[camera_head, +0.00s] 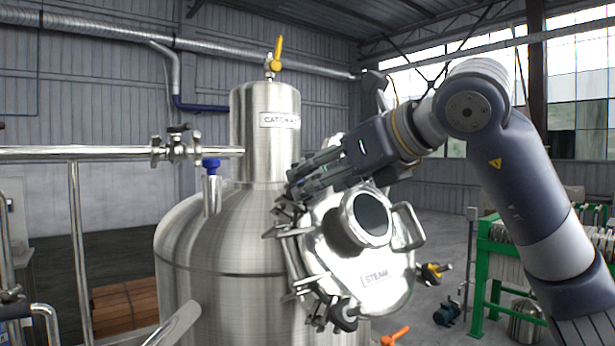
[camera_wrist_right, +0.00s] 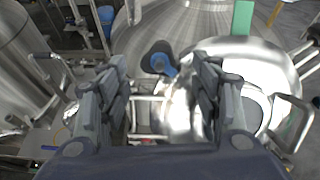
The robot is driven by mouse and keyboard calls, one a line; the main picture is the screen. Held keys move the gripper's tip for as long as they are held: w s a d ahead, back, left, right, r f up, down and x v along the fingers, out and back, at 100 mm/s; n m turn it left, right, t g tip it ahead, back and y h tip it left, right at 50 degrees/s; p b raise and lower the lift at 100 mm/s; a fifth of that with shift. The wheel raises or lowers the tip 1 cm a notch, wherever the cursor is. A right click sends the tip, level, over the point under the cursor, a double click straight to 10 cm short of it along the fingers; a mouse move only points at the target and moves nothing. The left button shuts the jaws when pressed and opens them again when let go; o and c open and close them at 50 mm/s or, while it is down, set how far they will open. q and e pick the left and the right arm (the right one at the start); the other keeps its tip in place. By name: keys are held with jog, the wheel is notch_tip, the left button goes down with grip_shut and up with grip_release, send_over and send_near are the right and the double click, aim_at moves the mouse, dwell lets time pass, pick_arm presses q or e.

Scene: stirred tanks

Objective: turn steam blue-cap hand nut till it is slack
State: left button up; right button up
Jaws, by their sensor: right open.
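The steel lid marked STEAM (camera_head: 375,272) stands tilted on the side of the large tank (camera_head: 215,240), with clamps along its rim. In the right wrist view, a dark hand nut with a blue cap (camera_wrist_right: 161,61) shows between and beyond the fingers. My right gripper (camera_head: 291,186) is at the lid's upper left edge; in its wrist view the two fingers (camera_wrist_right: 163,80) are spread apart, with no contact on the nut visible. In the head view the gripper and clamps hide this nut. Another dark knob (camera_head: 344,317) sits at the lid's lower edge. My left gripper is not in view.
The lid has a round sight port (camera_head: 371,213) and a side handle (camera_head: 408,226) near my right arm. A blue-topped nozzle (camera_head: 211,168) stands on the tank's left shoulder. The CATCH cylinder (camera_head: 262,150) rises behind the gripper. A pipe (camera_head: 110,153) crosses at left.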

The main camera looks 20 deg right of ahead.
jog(key=x, duration=0.3)
jog(key=shift+w+a+p, duration=0.1)
jog(key=shift+w+p, duration=0.1)
jog(key=shift+p, duration=0.15)
jog(key=shift+w+a+f, duration=0.1)
jog(key=shift+w+f, duration=0.1)
jog(key=shift+w, duration=0.15)
jog(key=c, duration=1.1)
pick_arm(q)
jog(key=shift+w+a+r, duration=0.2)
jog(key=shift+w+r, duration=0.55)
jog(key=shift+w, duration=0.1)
